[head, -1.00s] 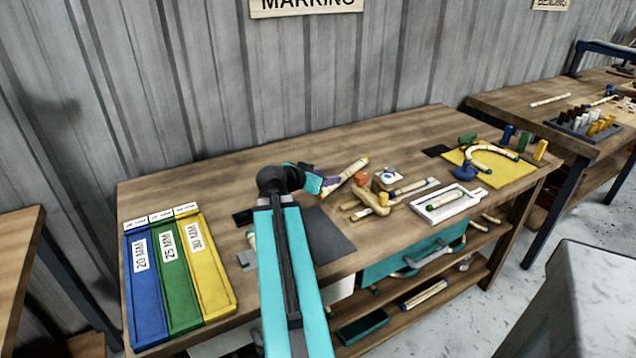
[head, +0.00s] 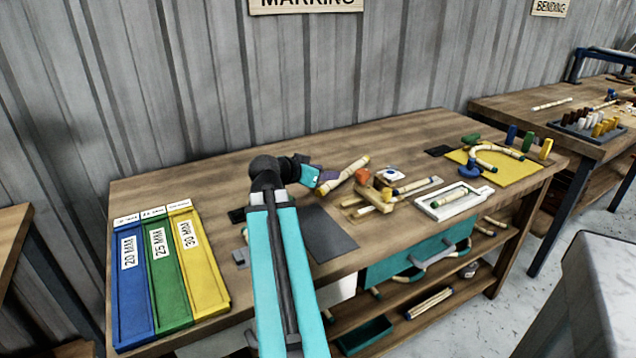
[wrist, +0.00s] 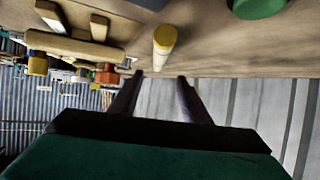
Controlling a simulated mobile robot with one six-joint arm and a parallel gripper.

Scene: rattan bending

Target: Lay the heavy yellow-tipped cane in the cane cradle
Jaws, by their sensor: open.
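A thick pale cane (head: 350,174) with a yellow end lies slantwise on the marking bench in the head view. In the wrist view a yellow-tipped cane (wrist: 164,42) shows nearly end-on, just beyond the fingertips and roughly between them. My gripper (head: 329,176) is beside the cane's near left end in the head view. In the wrist view my gripper (wrist: 160,77) is open with nothing between its dark fingers. A wooden stand (head: 371,207) with an orange knob is right of the cane; I cannot tell whether it is the cane cradle.
A white tray (head: 430,208) with a cane and a yellow mat (head: 524,174) with a bent cane are to the right. Blue, green and yellow size bins (head: 190,262) are at the left. A dark mat (head: 328,236) lies in front of my gripper. The bench's back left is clear.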

